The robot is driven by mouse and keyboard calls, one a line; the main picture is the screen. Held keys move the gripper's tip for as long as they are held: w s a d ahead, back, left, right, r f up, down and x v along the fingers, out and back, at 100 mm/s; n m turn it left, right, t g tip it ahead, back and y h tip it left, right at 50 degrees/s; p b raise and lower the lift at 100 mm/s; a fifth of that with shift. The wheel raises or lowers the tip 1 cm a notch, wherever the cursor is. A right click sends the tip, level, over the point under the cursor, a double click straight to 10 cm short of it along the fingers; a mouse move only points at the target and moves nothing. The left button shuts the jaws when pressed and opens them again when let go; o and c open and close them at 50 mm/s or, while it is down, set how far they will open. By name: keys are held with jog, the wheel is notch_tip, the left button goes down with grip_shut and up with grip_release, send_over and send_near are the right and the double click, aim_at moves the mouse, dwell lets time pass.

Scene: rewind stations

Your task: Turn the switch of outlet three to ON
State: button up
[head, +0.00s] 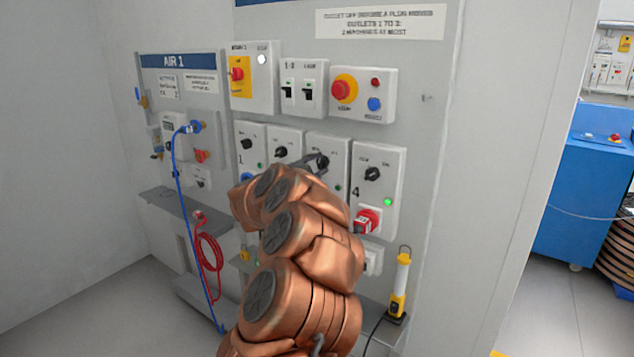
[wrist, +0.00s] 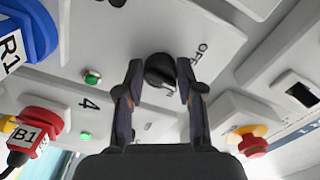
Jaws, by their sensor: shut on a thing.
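The switch of outlet three is a round black knob (wrist: 160,72) on a pale panel, with the label OFF beside it in the wrist view. My gripper (wrist: 160,82) is shut on this knob, with one dark finger on each side of it. In the head view my gripper (head: 313,161) reaches the third outlet panel (head: 330,145), and my arm hides that panel's lower part. The knob's pointer direction is hard to tell between the fingers.
Outlet four (head: 372,173), with its own black knob and a red plug (head: 366,221), stands close on the right. A blue plug (wrist: 30,30) marked R1 shows in the wrist view. Breakers (head: 300,88) and a red emergency button (head: 344,88) sit above. A yellow lamp (head: 399,285) stands below right.

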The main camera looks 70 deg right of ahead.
jog(key=m+b, duration=0.7)
jog(key=b, duration=0.2)
jog(key=shift+f+m, duration=0.1)
jog(key=shift+m, duration=0.2)
dwell(0.3)
jog(key=o, duration=1.1)
jog(key=shift+r, duration=0.2)
jog(key=shift+o, duration=0.2)
jog(key=v, duration=1.2)
